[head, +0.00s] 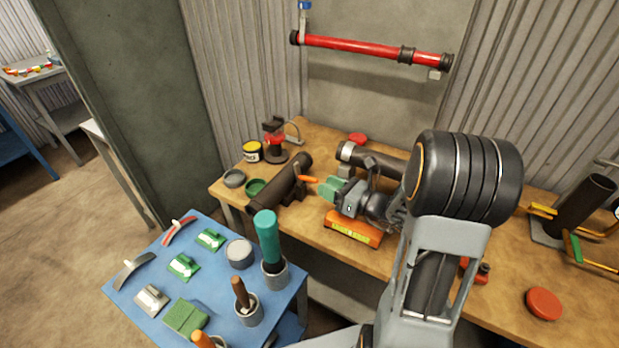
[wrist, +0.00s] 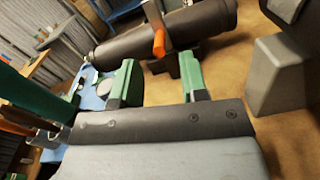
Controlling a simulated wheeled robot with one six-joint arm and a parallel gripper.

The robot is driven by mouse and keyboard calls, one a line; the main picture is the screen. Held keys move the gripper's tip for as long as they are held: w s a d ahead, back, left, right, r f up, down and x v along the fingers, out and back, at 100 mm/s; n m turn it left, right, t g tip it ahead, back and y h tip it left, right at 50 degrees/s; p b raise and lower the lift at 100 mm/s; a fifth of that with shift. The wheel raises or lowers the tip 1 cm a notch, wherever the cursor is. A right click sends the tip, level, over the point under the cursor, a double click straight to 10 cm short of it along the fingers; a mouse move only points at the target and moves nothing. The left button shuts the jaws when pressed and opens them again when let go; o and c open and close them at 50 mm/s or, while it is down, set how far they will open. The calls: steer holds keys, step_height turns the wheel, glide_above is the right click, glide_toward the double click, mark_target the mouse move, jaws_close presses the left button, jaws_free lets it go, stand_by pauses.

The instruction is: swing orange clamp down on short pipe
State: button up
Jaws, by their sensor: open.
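The short dark pipe (head: 273,190) lies slanted in a cradle at the left end of the wooden bench; it crosses the top of the wrist view (wrist: 203,26). The orange clamp (head: 308,179) is at the pipe's right side, its orange end pointing toward my gripper. In the wrist view the orange end (wrist: 159,44) hangs from a grey arm in front of the pipe; whether that arm touches the pipe is unclear. My gripper (head: 332,187) has green fingertips. It is open and empty, just short of the orange end, which lies beyond the gap between the fingers (wrist: 158,80).
An orange block with a yellow label (head: 352,229) sits beneath my gripper. Another dark pipe (head: 380,161) lies behind it. A blue table (head: 218,283) with several tools stands front left. Tins and a red-black device (head: 274,140) stand at the bench's back left.

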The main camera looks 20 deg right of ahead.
mark_target(309, 178)
steer(key=x, duration=0.6)
steer(key=shift+w+a, duration=0.15)
steer(key=shift+c, duration=0.5)
jaws_close()
